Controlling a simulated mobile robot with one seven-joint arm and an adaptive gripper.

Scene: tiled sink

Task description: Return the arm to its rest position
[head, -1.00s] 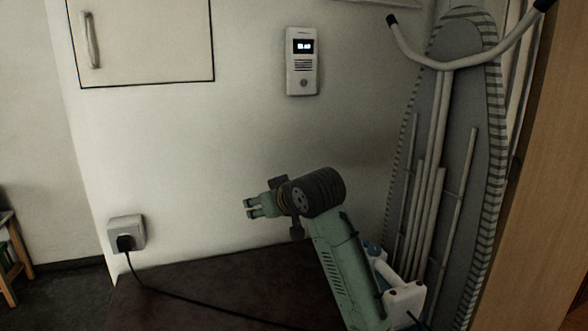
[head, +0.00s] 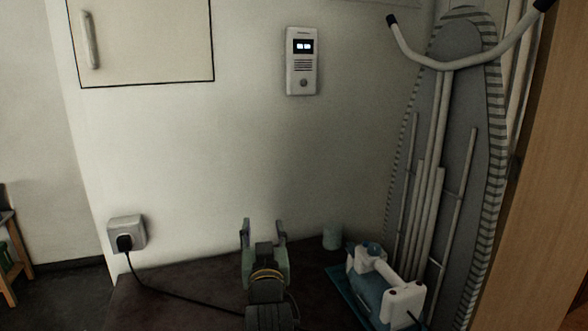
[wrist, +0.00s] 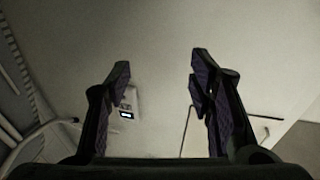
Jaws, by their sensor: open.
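My gripper (head: 263,236) is low in the middle of the head view, over the dark floor or surface in front of the white wall. Its two fingers point up in the picture and stand wide apart. Nothing is between them. In the wrist view my gripper (wrist: 161,78) also shows open and empty, with the pale wall beyond the fingers. Most of my arm is below the head view's lower edge.
A blue and white iron-like appliance (head: 385,288) stands right of my gripper, with a small greenish cup-like object (head: 332,237) behind it. An ironing board (head: 455,130) leans at the right. A plug with a cord sits in a wall socket (head: 127,233). An intercom (head: 301,62) hangs above.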

